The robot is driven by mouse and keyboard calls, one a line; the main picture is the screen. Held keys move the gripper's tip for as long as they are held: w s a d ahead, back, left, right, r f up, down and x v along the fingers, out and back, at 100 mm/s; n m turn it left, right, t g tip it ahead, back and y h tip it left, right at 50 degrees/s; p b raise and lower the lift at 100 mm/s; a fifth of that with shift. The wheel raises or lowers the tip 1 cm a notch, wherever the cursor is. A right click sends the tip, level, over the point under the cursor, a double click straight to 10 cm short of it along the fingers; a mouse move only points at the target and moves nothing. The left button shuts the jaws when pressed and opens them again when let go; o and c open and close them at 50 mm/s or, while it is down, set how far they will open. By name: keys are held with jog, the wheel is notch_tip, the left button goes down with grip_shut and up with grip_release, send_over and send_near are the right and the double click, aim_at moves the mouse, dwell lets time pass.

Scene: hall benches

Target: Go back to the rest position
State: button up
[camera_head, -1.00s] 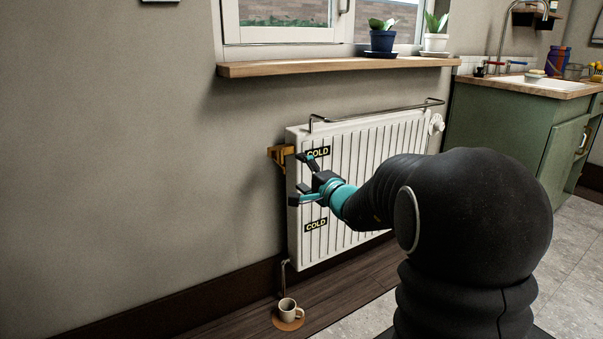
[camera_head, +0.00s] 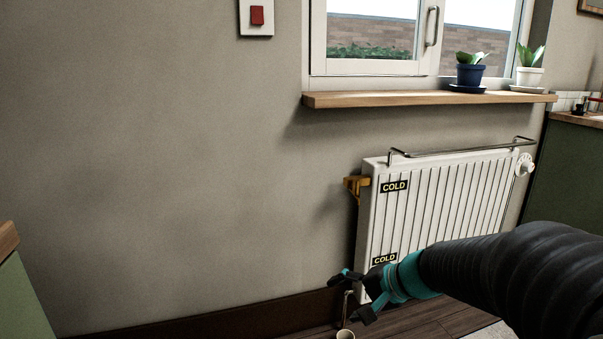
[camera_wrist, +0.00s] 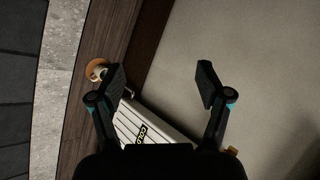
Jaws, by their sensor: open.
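My gripper (camera_head: 352,294) is in front of the lower left corner of the white radiator (camera_head: 450,204) in the head view. Its fingers are apart and nothing is between them. In the wrist view my gripper (camera_wrist: 164,80) also shows open, with bare grey wall and dark skirting beyond the fingers. The radiator shows there at the bottom (camera_wrist: 163,133), partly hidden by the gripper. It carries two COLD labels, the upper one (camera_head: 394,187) and the lower one (camera_head: 384,260).
A cup (camera_head: 345,335) stands on the floor below the gripper, cut off by the frame. A wooden sill (camera_head: 420,99) with two potted plants is above. The wall on the left is clear, with a red switch (camera_head: 257,16).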

jog(key=s+d+r+n+h+p, duration=0.3)
jog(key=s+r, duration=0.3)
jog(key=s, duration=0.4)
jog(key=s+d+r+n+h+p, duration=0.3)
jog(key=s+r+n+h+p, duration=0.1)
jog(key=s, duration=0.6)
jog(key=shift+s+r+h+p, duration=0.3)
jog(key=shift+r+p, duration=0.35)
jog(key=shift+r, duration=0.25)
jog(key=shift+d, duration=0.1)
